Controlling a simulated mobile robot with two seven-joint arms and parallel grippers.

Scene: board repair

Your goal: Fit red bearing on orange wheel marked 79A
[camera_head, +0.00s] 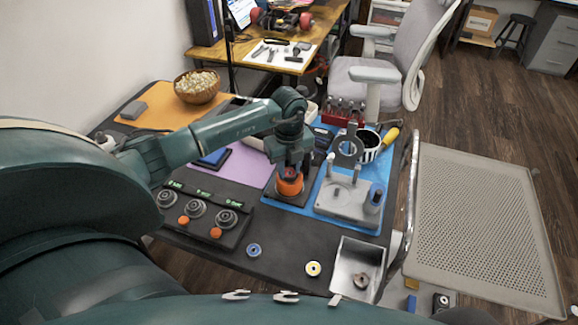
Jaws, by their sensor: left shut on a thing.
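The orange wheel (290,188) sits on a small dark stand on the blue mat (326,214), near the middle of the table. Its 79A mark is too small to read. My left gripper (289,168) points down directly above the wheel, at its top. It is shut on a small reddish piece, apparently the red bearing (289,173), mostly hidden by the fingers. I cannot tell whether the bearing touches the wheel or is seated in it. My right gripper is not in view.
A grey press fixture (343,197) stands right of the wheel. A blue-ringed bearing (254,250) and a yellow-ringed bearing (313,268) lie in front. A metal tray (346,256) is at the front right corner. A dark panel with dials (205,207) stands at left.

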